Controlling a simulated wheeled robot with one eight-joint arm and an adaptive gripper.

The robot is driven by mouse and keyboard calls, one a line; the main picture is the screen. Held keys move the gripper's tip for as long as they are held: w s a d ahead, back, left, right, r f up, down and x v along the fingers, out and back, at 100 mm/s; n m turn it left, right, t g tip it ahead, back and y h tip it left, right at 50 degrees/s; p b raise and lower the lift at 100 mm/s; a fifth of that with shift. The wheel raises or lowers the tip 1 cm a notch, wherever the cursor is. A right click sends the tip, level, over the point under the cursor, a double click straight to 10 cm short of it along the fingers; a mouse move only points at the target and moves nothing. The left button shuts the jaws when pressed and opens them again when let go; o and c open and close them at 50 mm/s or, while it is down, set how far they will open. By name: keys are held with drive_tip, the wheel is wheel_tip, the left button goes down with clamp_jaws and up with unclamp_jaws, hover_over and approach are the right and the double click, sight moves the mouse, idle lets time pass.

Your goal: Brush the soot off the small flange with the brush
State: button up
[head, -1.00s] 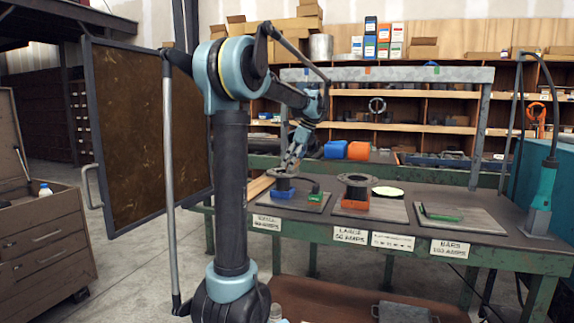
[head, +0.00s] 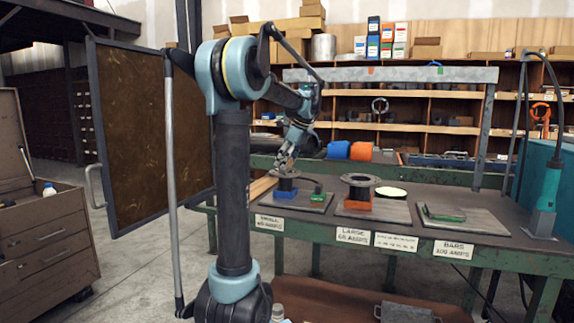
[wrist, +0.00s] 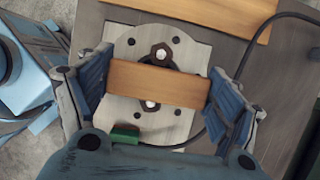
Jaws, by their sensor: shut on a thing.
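My gripper (wrist: 158,85) is shut on a plain wooden bar, which I take to be the brush (wrist: 160,83). The bar lies crosswise between the two blue-padded fingers; any bristles are hidden beneath it. Under it in the wrist view is a pale flange plate (wrist: 185,125) with bolt holes and dark hardware partly covered by the bar. In the head view my gripper (head: 285,162) is right over the small flange (head: 287,175), on a blue block (head: 286,193) at the left of the bench. I cannot tell whether the brush touches the flange. Soot is too small to make out.
A green block (head: 317,194) sits right of the small flange, and a dark cable (wrist: 292,18) curves around in the wrist view. The large flange (head: 359,180) stands on an orange block to the right. Farther right is a board with green bars (head: 444,213).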

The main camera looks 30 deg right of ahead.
drive_tip(key=shift+w+a, duration=1.45)
drive_tip(key=shift+w, duration=0.25)
drive_tip(key=shift+s+d, duration=1.45)
drive_tip(key=shift+s, duration=0.2)
drive_tip(key=shift+s+d, duration=1.4)
drive_tip(key=shift+s, duration=0.25)
wheel_tip(320, 180, up, 7)
drive_tip(key=shift+f, duration=0.1)
drive_tip(key=shift+f, duration=1.5)
drive_tip(key=shift+f, duration=1.95)
drive_tip(key=shift+w+a, duration=0.1)
